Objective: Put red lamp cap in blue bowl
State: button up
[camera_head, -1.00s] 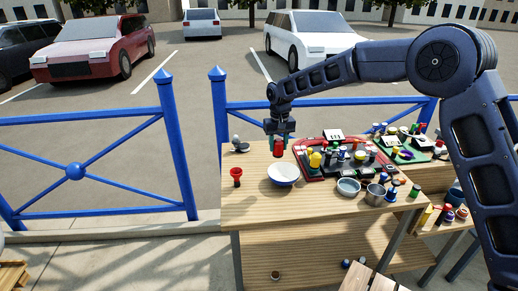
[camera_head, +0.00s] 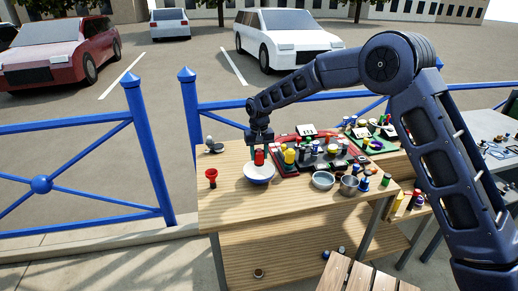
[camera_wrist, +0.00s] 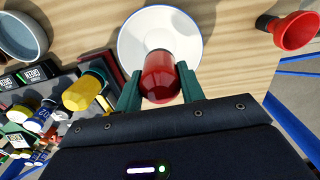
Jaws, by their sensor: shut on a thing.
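The red lamp cap (camera_wrist: 160,78) is held between the green fingers of my gripper (camera_wrist: 158,90) in the wrist view. It also shows in the head view (camera_head: 259,158), hanging below my gripper (camera_head: 260,146). The bowl (camera_head: 258,176), white inside with a blue rim, stands on the wooden table under the cap. In the wrist view the bowl (camera_wrist: 132,42) lies behind the cap, which overlaps its near part. The cap looks above the bowl's far part in the head view; the exact height is unclear.
A red funnel-like piece (camera_head: 211,176) stands left of the bowl. A red-edged tray (camera_head: 277,168) with several bottles and small items is on the right. A grey bowl (camera_head: 323,180) and a metal cup (camera_head: 349,185) stand at the front right. The table's front left is clear.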

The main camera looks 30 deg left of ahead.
aim_at(259, 163)
jog(key=shift+f, duration=2.45)
jog(key=o, duration=1)
jog(key=shift+o, duration=0.2)
jog(key=shift+r, duration=0.1)
jog(key=shift+r, duration=3.45)
